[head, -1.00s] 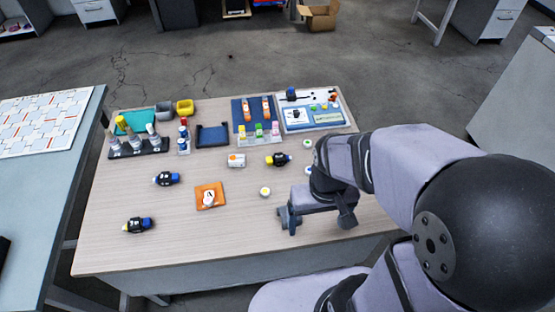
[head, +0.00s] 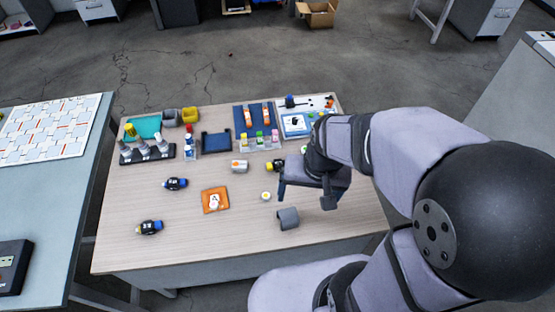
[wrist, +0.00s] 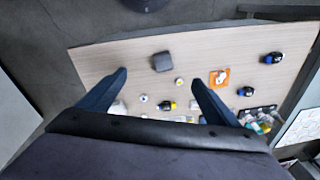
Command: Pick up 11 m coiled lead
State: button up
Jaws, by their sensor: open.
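Three dark coiled leads with coloured ends lie on the wooden table: one at left centre (head: 176,183), one at front left (head: 150,227), and one with a yellow end (head: 272,165) just left of my arm. They also show in the wrist view, at its right (wrist: 272,58), below that (wrist: 245,92) and between the fingers lower down (wrist: 168,105). Their lengths cannot be read, so I cannot tell which is 11 m. My gripper (head: 303,193) is open and empty above the table's right part. Its spread fingers show in the wrist view (wrist: 160,78).
A grey cup-like piece (head: 288,218) lies near the front edge. An orange mat (head: 215,200) with a white item, a round white piece (head: 266,196) and a white-orange block (head: 239,166) are near. Racks, bins and trays fill the back. The front middle is clear.

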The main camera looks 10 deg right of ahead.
jog(key=w+a+f+m+t+y+b, duration=0.1)
jog(key=w+a+f+m+t+b, duration=0.2)
jog(key=w+f+m+b, duration=0.45)
jog(key=m+t+b, duration=0.9)
jog(key=m+b, duration=1.6)
jog(key=b, duration=1.1)
send_over(278, 167)
jog(key=s, duration=0.3)
notch_tip(278, 167, down, 12)
jog(key=shift+r+h, duration=0.25)
jog(key=shift+h, duration=0.15)
notch_tip(278, 167, down, 7)
jog(key=b, duration=0.7)
jog(key=shift+w+d, duration=0.1)
jog(key=b+x, duration=0.1)
jog(key=x, duration=0.2)
jog(key=shift+w+f, duration=0.25)
jog(key=shift+w, duration=0.1)
jog(key=shift+w+f+b, duration=0.1)
jog(key=shift+w+b, duration=0.25)
jog(key=shift+w, duration=0.25)
